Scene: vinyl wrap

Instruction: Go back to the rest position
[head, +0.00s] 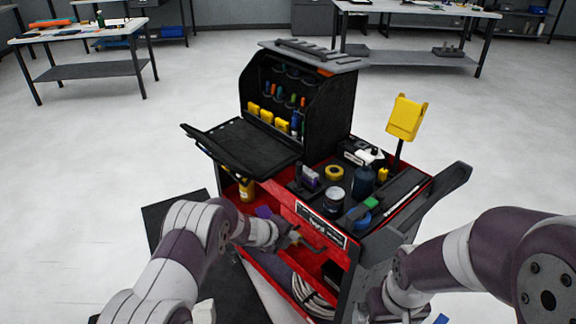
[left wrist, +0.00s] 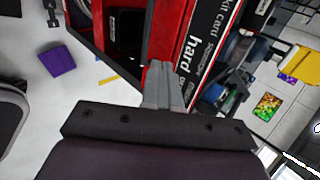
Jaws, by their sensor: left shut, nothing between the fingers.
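My left gripper (head: 294,238) reaches in front of the red side of the tool cart (head: 270,265). In the left wrist view its two grey fingers (left wrist: 165,85) are together with nothing between them. They point toward the cart's red frame and its black label with white lettering (left wrist: 195,45); I cannot tell whether they touch it. My right arm comes in from the right and bends down beside the cart. Its fingers do not show.
The cart top holds a black open cabinet (head: 300,95), bottles, tape rolls and a yellow holder (head: 407,117) on a post. A purple block (left wrist: 57,61) shows near the cart. Two worktables (head: 75,35) (head: 410,50) stand behind. The floor between is clear.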

